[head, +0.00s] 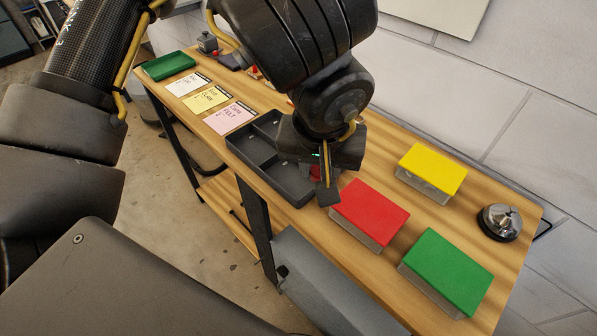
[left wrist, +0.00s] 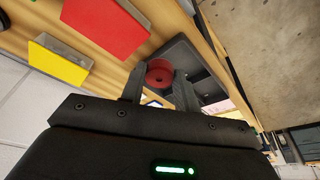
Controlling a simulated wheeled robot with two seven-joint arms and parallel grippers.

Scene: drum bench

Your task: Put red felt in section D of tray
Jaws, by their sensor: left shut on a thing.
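The red felt (left wrist: 160,73) is a small round red piece between the two fingers of my left gripper (left wrist: 162,88) in the left wrist view. The left gripper (head: 328,178) is shut on it, over the near end of the dark tray (head: 296,196); in the head view only a bit of red shows behind the fingers. The tray, divided into compartments, also shows in the left wrist view (left wrist: 205,72). I cannot tell whether the felt touches the tray floor. No section letters are readable. My right gripper is not in view.

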